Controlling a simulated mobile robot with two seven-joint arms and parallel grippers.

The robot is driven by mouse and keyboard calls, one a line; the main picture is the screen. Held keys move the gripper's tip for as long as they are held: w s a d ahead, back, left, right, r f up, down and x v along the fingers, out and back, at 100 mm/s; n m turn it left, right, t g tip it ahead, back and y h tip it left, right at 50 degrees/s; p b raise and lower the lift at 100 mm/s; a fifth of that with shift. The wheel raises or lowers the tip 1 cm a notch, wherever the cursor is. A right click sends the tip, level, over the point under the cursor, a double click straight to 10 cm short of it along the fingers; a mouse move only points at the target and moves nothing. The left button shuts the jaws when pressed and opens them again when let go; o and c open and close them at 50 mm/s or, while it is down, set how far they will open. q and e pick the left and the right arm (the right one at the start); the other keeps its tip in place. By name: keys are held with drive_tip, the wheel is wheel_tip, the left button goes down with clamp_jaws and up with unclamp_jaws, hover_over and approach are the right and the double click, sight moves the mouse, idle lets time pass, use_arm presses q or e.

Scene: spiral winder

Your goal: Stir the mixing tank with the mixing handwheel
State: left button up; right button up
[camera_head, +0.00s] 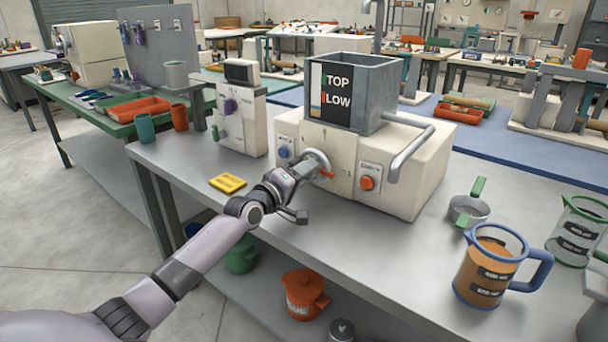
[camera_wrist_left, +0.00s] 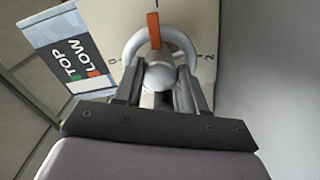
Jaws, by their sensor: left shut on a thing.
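The mixing tank (camera_head: 377,68) is an open grey metal box on top of a cream machine (camera_head: 412,185), with a TOP/LOW level label on its front. The mixing handwheel (camera_head: 318,160) is a light ring on the machine's front. My left gripper (camera_head: 298,178) is at the handwheel. In the left wrist view the gripper (camera_wrist_left: 160,92) is shut around the round silver knob (camera_wrist_left: 159,75) of the handwheel. An orange pointer (camera_wrist_left: 154,30) stands above the knob, between dial marks 0 and 2. The tank's inside is hidden. My right gripper is not in view.
A yellow pad (camera_head: 228,183) lies left of my gripper. A blue-rimmed jug of orange liquid (camera_head: 490,265), a clear green-rimmed jug (camera_head: 578,232) and a small metal pan (camera_head: 468,210) stand to the right. An orange button (camera_head: 367,182) and a curved grey pipe (camera_head: 410,150) are beside the handwheel.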

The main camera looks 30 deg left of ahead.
use_arm(q)
drive_tip(key=shift+m, duration=0.5)
drive_tip(key=o, duration=1.1)
drive_tip(key=shift+c, duration=0.2)
drive_tip(key=shift+s, duration=0.1)
drive_tip(key=shift+s+a+p, duration=0.15)
drive_tip(key=shift+s+p, duration=0.15)
drive_tip(key=shift+s, duration=1.45)
drive_tip(key=shift+s+a+p, duration=0.15)
drive_tip(key=shift+s+p, duration=0.1)
drive_tip(key=shift+s, duration=1.5)
